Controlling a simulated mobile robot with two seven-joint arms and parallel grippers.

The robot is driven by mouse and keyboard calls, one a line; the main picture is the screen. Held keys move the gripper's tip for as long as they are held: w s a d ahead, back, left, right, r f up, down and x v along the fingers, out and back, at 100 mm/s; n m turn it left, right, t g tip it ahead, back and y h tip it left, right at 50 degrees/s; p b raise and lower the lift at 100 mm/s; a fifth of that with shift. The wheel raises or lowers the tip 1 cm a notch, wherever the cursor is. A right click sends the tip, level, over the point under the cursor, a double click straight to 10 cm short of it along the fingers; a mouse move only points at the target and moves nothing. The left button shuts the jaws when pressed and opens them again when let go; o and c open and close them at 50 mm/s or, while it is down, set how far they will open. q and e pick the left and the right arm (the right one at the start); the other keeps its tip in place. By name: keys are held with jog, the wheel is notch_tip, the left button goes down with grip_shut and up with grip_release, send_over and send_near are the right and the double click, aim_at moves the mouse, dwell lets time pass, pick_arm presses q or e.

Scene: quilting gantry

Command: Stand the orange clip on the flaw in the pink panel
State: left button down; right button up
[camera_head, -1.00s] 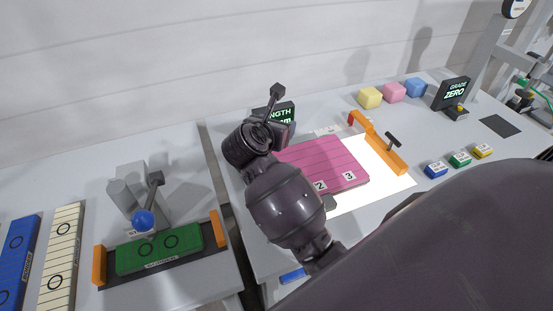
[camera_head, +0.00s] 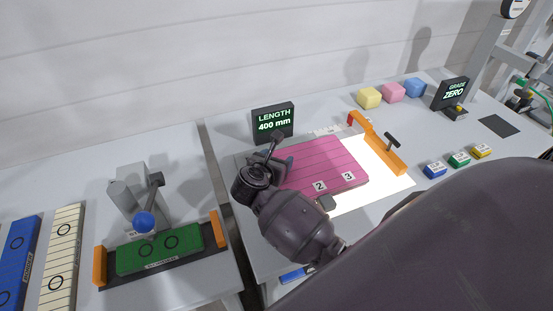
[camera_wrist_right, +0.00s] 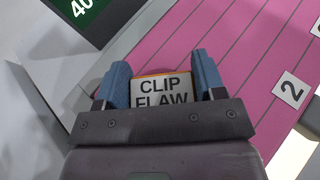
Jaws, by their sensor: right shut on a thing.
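The pink panel (camera_head: 330,160) lies flat on the right-hand table, with dark lines along it and number tags 2 and 3 on its near edge. It fills much of the right wrist view (camera_wrist_right: 235,50). My right gripper (camera_head: 280,160) is over the panel's left end. In the right wrist view, its blue fingertips (camera_wrist_right: 164,85) are shut on the orange clip (camera_wrist_right: 162,90), whose white label reads CLIP FLAW. I cannot tell whether the clip touches the panel. I cannot make out the flaw. My left gripper is not in view.
A LENGTH 400 mm display (camera_head: 273,122) stands just behind the panel's left end. An orange bar (camera_head: 380,145) with a black handle lies right of the panel. A green panel (camera_head: 160,249) lies on the left table.

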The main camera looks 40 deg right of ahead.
jog(key=shift+f, duration=0.1)
jog(key=o, duration=0.9)
jog(key=b+v, duration=0.2)
jog(key=v, duration=1)
jog(key=shift+a, duration=0.1)
